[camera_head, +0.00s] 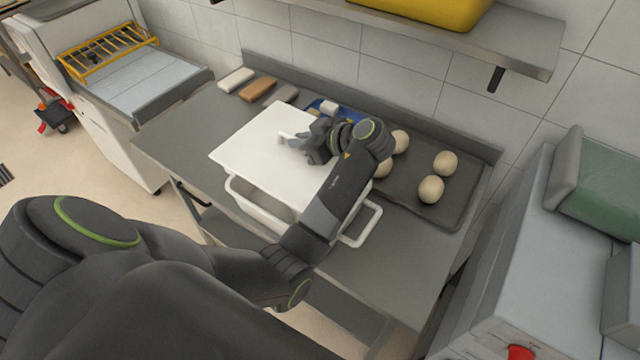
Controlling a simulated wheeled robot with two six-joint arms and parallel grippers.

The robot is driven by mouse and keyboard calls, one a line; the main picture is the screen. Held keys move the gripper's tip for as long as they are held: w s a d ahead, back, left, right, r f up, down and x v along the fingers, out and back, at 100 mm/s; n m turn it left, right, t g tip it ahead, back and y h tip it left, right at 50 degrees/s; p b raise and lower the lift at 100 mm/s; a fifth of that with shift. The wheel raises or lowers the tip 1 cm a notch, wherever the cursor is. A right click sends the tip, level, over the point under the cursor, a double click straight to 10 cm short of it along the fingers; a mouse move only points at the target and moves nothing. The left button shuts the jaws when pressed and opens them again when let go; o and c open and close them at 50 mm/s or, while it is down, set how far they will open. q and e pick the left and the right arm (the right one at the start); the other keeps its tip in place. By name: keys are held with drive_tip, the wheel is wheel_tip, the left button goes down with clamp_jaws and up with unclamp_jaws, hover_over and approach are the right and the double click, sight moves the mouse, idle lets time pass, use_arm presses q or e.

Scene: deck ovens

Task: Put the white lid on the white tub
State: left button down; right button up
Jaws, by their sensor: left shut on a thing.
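The white lid (252,142) is a flat square plate with a small knob on top. My left gripper (293,142) is shut on that knob, and my forearm hides the lid's right part. The white tub (262,212) with side handles stands on the grey metal table below the lid. The lid covers most of the tub's opening, and the tub's front wall and handles show beneath it. I cannot tell whether the lid touches the rim or hangs just above it. My right gripper is not in view.
The metal table (185,135) holds a dark tray (455,207) with several dough balls at the right. Several small blocks (257,90) lie along the back left, and a blue item (322,105) sits behind the lid. A shelf (520,45) hangs above the back right.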

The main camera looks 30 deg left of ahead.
sight(300, 156)
use_arm(q)
drive_tip(key=shift+s+f, duration=0.1)
drive_tip(key=shift+f, duration=0.3)
drive_tip(key=f+b, duration=0.3)
drive_tip(key=a+f+b, duration=0.1)
drive_tip(key=f, duration=0.1)
drive_tip(key=shift+f, duration=0.15)
drive_tip(key=shift+d+f+b, duration=0.25)
drive_tip(key=shift+f+b, duration=0.4)
drive_tip(key=shift+f, duration=0.05)
wheel_tip(300, 156, down, 3)
drive_tip(key=shift+a+r+b, duration=0.1)
drive_tip(key=shift+b, duration=0.95)
drive_tip(key=shift+f+b, duration=0.3)
drive_tip(key=shift+f, duration=0.05)
drive_tip(key=c, duration=1.5)
unclamp_jaws()
drive_tip(key=shift+o, duration=0.2)
